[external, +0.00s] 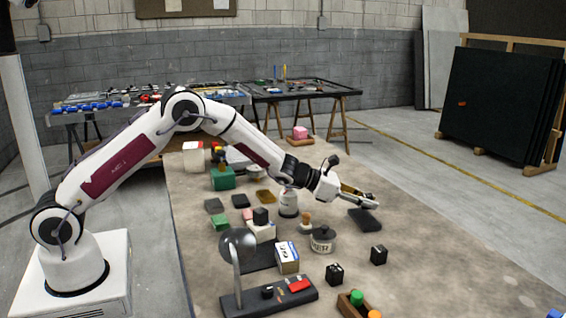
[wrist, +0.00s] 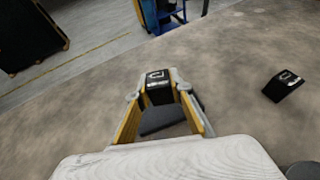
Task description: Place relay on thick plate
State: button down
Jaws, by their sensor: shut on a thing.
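My gripper (external: 370,202) reaches out low over the right part of the table. In the wrist view its yellow fingers with grey tips (wrist: 158,87) are shut on a black relay (wrist: 157,92) with a pale mark on its top. A dark grey plate (external: 365,222) lies flat on the table just below the gripper. In the wrist view the plate (wrist: 160,121) shows between the fingers, partly hidden by them and the relay. I cannot tell whether the relay touches the plate.
Another black relay (external: 378,255) stands on the table nearer the camera; it shows at right in the wrist view (wrist: 283,86). A black block (external: 334,275), a grey pot (external: 322,241) and a lamp (external: 238,250) stand nearby. The table right of the plate is clear.

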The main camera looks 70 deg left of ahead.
aim_at(365, 209)
jog(key=shift+f, duration=1.55)
jog(key=shift+f, duration=0.1)
jog(key=c, duration=1.8)
grip_release()
jog(key=shift+v, duration=1.25)
jog(key=v, duration=0.2)
jog(key=shift+s+a+r, duration=0.1)
jog(key=shift+s+r, duration=0.1)
jog(key=shift+r, duration=0.1)
notch_tip(365, 209, up, 5)
jog(key=shift+f, duration=0.1)
jog(key=shift+r, duration=1.05)
